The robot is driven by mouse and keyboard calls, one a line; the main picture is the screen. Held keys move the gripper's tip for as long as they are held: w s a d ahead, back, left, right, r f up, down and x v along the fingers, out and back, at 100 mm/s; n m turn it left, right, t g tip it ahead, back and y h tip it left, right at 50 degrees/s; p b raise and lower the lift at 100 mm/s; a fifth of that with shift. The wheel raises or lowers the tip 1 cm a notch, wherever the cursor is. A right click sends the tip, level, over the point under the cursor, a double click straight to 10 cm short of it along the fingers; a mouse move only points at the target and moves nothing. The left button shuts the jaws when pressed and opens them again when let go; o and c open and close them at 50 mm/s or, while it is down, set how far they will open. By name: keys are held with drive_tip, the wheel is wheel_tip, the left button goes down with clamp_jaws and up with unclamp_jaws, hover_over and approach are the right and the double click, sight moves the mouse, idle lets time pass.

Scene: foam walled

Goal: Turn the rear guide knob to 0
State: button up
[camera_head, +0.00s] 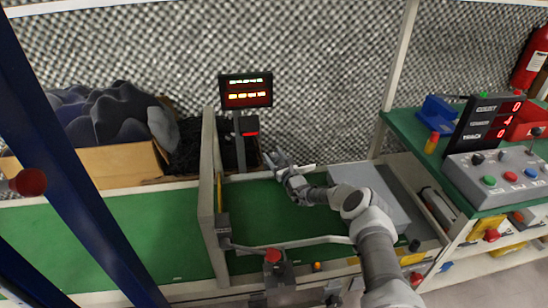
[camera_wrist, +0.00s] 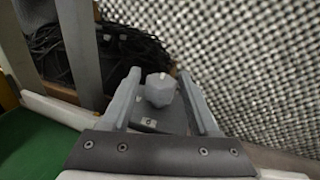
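The rear guide knob is a grey faceted knob (camera_wrist: 160,91) in the wrist view, with a small pale mark on its top near the far edge. A small white label (camera_wrist: 149,122) that seems to read 0 lies on the grey plate on the near side of the knob. My gripper (camera_wrist: 160,74) is open, with one finger left and one right of the knob. Gaps show beside the knob, and I cannot tell if either finger touches it. In the head view my gripper (camera_head: 291,174) is at the back edge of the green belt; the knob cannot be made out there.
A display post (camera_head: 245,92) stands just left of my gripper. A grey upright frame (camera_head: 208,180) crosses the green belt (camera_head: 150,230). A grey box (camera_head: 370,192) lies right of my gripper. A control panel (camera_head: 500,170) is at the right. Foam wall lies close behind.

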clamp_jaws()
drive_tip(key=shift+r+p, duration=0.15)
drive_tip(key=shift+p, duration=0.4)
drive_tip(key=shift+r+m+t+h+p, duration=0.1)
drive_tip(key=shift+m+t+h+p, duration=0.2)
drive_tip(key=shift+m+h+p, duration=0.15)
drive_tip(key=shift+m+t+h+p, duration=0.35)
drive_tip(key=shift+h+p, duration=0.3)
drive_tip(key=shift+p, duration=0.15)
drive_tip(key=shift+f, duration=0.25)
drive_tip(key=shift+o, duration=1.4)
unclamp_jaws()
